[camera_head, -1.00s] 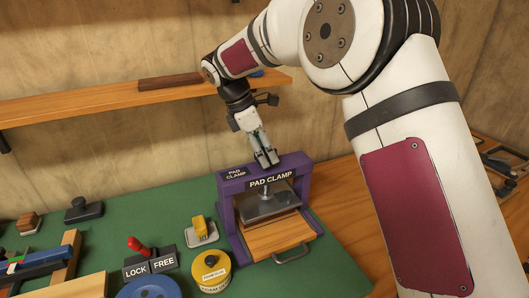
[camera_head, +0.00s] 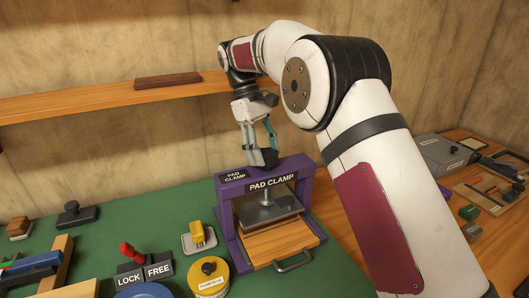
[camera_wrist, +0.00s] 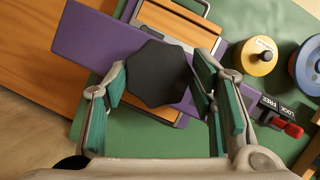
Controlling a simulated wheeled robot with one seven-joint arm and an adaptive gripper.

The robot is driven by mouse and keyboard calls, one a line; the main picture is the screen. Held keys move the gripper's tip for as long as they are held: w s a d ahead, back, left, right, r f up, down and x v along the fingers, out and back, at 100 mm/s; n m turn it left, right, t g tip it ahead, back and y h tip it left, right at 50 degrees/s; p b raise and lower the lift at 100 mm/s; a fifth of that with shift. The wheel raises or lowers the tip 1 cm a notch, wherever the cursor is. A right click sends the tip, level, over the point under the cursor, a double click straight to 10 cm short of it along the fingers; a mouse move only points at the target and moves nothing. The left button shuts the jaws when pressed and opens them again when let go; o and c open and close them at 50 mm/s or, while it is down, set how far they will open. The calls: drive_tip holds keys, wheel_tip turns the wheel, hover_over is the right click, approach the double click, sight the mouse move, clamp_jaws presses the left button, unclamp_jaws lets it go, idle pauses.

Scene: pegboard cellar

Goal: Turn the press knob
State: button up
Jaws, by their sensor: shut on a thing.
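The press is a purple frame (camera_head: 226,204) labelled PAD CLAMP, standing on the green mat. Its dark press knob (camera_wrist: 160,73) sits on top of the crossbar and looks like a black lobed disc in the wrist view. My gripper (camera_head: 263,157) is over the crossbar with its fingers around the knob. In the wrist view my gripper (camera_wrist: 160,85) has a teal-padded finger on each side of the knob, shut on it. Below the crossbar a grey pressing plate (camera_head: 266,209) hangs over a wooden drawer block (camera_head: 280,243) with a metal handle.
A yellow round tin (camera_head: 209,278) and a yellow block on a grey base (camera_head: 198,237) stand left of the press. A red lever (camera_head: 131,252) with LOCK and FREE labels is farther left. A wooden shelf (camera_head: 80,106) runs along the wall behind.

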drive_tip(key=m+y, duration=0.1)
drive_tip(key=m, duration=0.2)
drive_tip(key=m+g+y, duration=0.1)
drive_tip(key=m, duration=0.2)
drive_tip(key=shift+w+d+m, duration=0.15)
drive_tip(key=shift+m, duration=0.15)
drive_tip(key=m+y, duration=0.2)
drive_tip(key=m, duration=0.4)
drive_tip(key=shift+d+p, duration=0.15)
drive_tip(key=shift+p, duration=0.15)
drive_tip(key=m+y+p, duration=0.1)
drive_tip(key=m, duration=0.2)
drive_tip(key=m+t+y+p, duration=0.1)
drive_tip(key=m, duration=0.2)
drive_tip(key=shift+d+m+y, duration=0.15)
drive_tip(key=shift+m+y, duration=0.15)
drive_tip(key=shift+m, duration=0.1)
drive_tip(key=m+p, duration=0.1)
drive_tip(key=m+t+p, duration=0.1)
drive_tip(key=m, duration=0.1)
drive_tip(key=m+y+p, duration=0.1)
drive_tip(key=shift+s+d+m+t, duration=0.1)
drive_tip(key=shift+s+m+t, duration=0.2)
drive_tip(key=shift+m, duration=0.1)
drive_tip(key=shift+w+m+t+p, duration=0.1)
drive_tip(key=shift+m+t+p, duration=0.3)
drive_tip(key=shift+m, duration=0.5)
drive_tip(key=o, duration=1.1)
drive_tip(key=shift+o, duration=0.2)
